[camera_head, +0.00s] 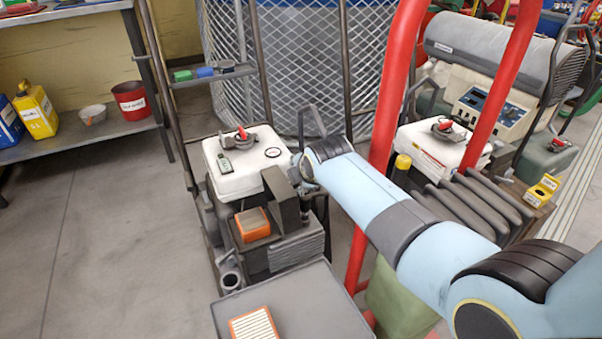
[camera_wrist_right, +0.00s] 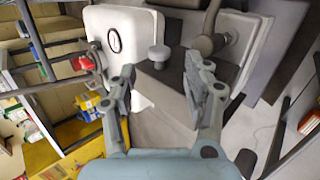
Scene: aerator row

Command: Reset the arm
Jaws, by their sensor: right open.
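My right arm (camera_head: 400,225) reaches in from the right in the head view. It ends just right of the white-tanked engine (camera_head: 240,165), where the wrist partly hides the gripper. In the right wrist view my right gripper (camera_wrist_right: 162,82) is open, its two fingers apart with nothing held between them. Beyond the fingers are the engine's white tank (camera_wrist_right: 122,60) with a round black label, a grey knob (camera_wrist_right: 158,57) and dark grey housing. I cannot tell whether a finger touches the engine. My left gripper is in neither view.
A red upright frame (camera_head: 385,110) stands close to my right arm. Another white-tanked engine (camera_head: 438,145) is beyond it. A grey tray (camera_head: 310,300) with an orange-edged filter (camera_head: 254,325) is in front. A shelf (camera_head: 85,135) stands left; the floor (camera_head: 110,230) there is clear.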

